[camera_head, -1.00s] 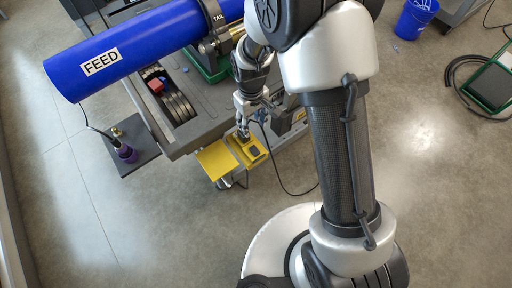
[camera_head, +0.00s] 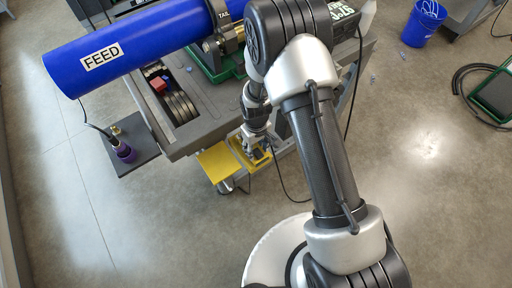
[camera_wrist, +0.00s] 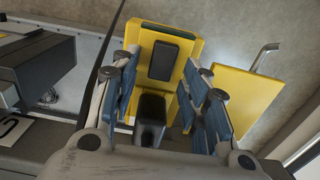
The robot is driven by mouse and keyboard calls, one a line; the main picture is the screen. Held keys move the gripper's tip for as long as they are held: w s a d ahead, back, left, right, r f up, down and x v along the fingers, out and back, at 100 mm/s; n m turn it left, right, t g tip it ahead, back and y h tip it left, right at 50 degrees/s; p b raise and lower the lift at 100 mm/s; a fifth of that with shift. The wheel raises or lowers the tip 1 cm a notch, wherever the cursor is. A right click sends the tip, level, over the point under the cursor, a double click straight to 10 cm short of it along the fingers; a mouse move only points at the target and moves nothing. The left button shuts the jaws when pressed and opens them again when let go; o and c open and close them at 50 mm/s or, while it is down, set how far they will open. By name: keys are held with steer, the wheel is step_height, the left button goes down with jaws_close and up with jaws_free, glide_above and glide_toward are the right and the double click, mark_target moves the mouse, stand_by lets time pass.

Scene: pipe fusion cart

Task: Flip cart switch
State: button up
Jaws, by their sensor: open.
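The cart switch is a yellow box (camera_head: 262,162) with dark parts, low on the front side of the cart (camera_head: 185,150). In the wrist view the yellow box (camera_wrist: 190,48) has a raised black rectangular pad (camera_wrist: 163,60) and a dark block (camera_wrist: 151,112) nearer to me. My gripper (camera_head: 251,146) is over the box in the head view and partly hides it. In the wrist view my gripper (camera_wrist: 168,92) is open, its blue-padded fingers on either side of the dark block. I cannot tell whether a finger touches it.
A flat yellow plate (camera_head: 214,161) sits left of the box and also shows in the wrist view (camera_wrist: 238,90). A blue pipe marked FEED (camera_head: 135,47) lies above the cart. A dark cable (camera_head: 282,180) hangs beside the box. The floor in front is clear.

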steer(key=shift+c, duration=0.4)
jaws_close()
steer(key=t+b, duration=0.1)
steer(key=b, duration=0.3)
steer(key=shift+d+f+y, duration=0.1)
steer(key=shift+f+y, duration=0.1)
steer(key=shift+y, duration=0.1)
steer(key=shift+s+b, duration=0.1)
steer(key=shift+b, duration=0.5)
steer(key=shift+s+r+b, duration=0.1)
steer(key=shift+r+b, duration=0.15)
steer(key=shift+b, duration=0.4)
